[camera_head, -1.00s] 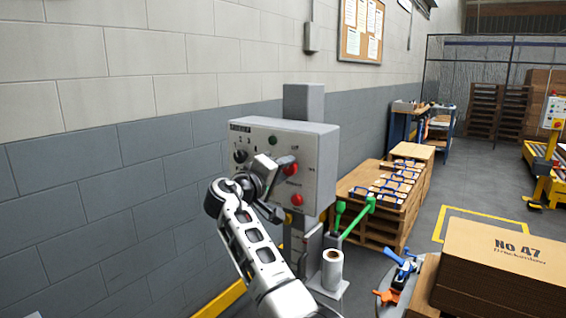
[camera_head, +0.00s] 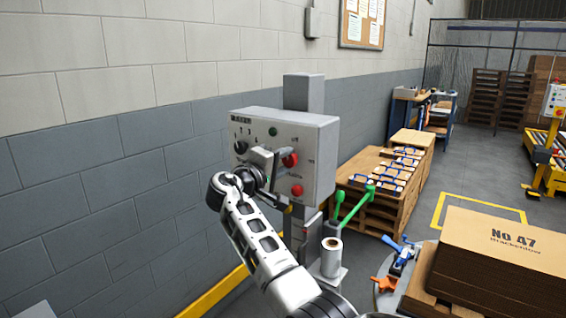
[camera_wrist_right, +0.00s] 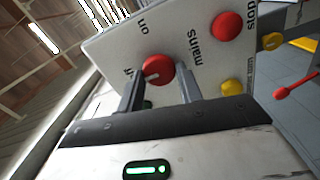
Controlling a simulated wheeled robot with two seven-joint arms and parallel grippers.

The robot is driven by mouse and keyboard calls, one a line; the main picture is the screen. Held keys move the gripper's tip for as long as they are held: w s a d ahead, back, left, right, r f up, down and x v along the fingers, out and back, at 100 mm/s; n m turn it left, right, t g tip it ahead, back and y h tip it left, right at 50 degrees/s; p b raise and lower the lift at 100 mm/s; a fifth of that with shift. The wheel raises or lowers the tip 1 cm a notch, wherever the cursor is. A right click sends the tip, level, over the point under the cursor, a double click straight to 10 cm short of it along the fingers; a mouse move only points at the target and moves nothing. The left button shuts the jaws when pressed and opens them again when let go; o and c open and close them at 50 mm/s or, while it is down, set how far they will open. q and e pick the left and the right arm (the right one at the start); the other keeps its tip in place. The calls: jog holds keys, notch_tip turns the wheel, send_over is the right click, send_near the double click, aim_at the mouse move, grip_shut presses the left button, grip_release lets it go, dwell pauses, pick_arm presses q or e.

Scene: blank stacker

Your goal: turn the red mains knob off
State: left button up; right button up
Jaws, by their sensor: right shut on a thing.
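The red mains knob (camera_head: 289,159) is on the front of a grey control box (camera_head: 325,160). In the right wrist view the knob (camera_wrist_right: 158,66) sits between the two fingers of my right gripper (camera_wrist_right: 160,80), which is shut on it. A white mark on the knob points left, roughly toward a partly hidden label ending in "f". The "on" label is above it and "mains" is to its right. In the head view my right gripper (camera_head: 275,163) covers part of the panel. My left gripper is not in view.
A red button (camera_head: 297,190) sits below the knob, marked "stop" in the wrist view. A black selector (camera_head: 240,147) is at the panel's left. Green-ended levers (camera_head: 355,205) and a white roll (camera_head: 331,258) stand below right. Stacked cardboard (camera_head: 490,250) is at the lower right.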

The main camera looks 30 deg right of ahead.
jog(key=o, duration=1)
jog(key=shift+a, duration=0.1)
pick_arm(q)
jog(key=b, duration=0.1)
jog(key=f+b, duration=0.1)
jog(key=b, duration=0.1)
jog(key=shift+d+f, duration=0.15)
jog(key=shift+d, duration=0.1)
pick_arm(e)
jog(key=v, duration=1.5)
jog(key=shift+s+a, duration=0.2)
jog(key=shift+a, duration=0.15)
